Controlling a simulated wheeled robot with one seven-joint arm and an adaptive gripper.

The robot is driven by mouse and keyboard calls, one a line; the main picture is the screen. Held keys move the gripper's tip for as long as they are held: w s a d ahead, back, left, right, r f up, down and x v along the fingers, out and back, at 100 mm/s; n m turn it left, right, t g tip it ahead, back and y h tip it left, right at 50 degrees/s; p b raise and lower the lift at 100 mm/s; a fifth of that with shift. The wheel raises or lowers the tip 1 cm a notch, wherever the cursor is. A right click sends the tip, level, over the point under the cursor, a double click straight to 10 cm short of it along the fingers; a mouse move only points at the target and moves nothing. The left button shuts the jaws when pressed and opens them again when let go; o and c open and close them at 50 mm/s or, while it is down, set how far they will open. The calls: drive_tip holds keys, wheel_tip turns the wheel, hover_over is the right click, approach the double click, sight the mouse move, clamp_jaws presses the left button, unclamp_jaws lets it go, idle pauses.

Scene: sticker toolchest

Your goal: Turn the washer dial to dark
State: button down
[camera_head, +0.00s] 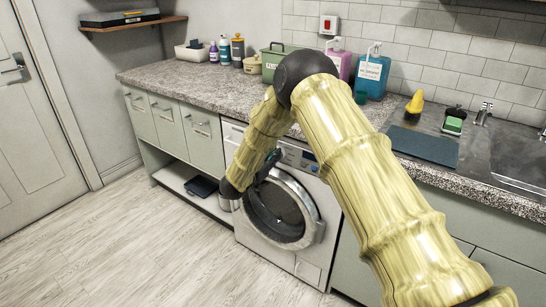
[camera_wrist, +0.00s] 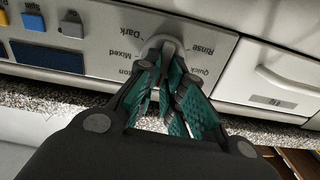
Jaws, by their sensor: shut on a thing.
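The washer (camera_head: 281,228) stands under the counter, its round door facing me, in the head view. The washer dial (camera_wrist: 161,45) shows in the wrist view as a grey knob on the control panel, with labels Dark, Mixed, Rinse and Quick around it. My gripper (camera_wrist: 166,68) has its green-padded fingers closed on the dial, and they hide much of it. Which label the dial points to cannot be told. In the head view my arm covers the dial and part of the control panel (camera_head: 300,158).
A blue button (camera_wrist: 34,22) and a grey button (camera_wrist: 71,28) sit beside a dark display (camera_wrist: 46,57) on the panel. A drawer front (camera_wrist: 275,85) is on the other side of the dial. The counter (camera_head: 190,82) holds bottles and bins. The floor (camera_head: 140,240) at left is clear.

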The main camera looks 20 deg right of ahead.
drive_tip(key=shift+s+d+f+m+b, duration=0.15)
drive_tip(key=shift+f+m+b, duration=0.2)
drive_tip(key=shift+m+b, duration=2.8)
drive_tip(key=shift+s+d+f+m+b, duration=0.15)
drive_tip(key=shift+f+m+b, duration=0.25)
drive_tip(key=shift+m+b, duration=2.75)
drive_tip(key=shift+s+f+m+b, duration=0.25)
drive_tip(key=shift+m+b, duration=0.8)
drive_tip(key=shift+m, duration=4.15)
drive_tip(key=shift+w+f, duration=0.1)
drive_tip(key=c, duration=1.5)
unclamp_jaws()
drive_tip(key=shift+c, duration=0.2)
drive_tip(key=shift+r, duration=0.2)
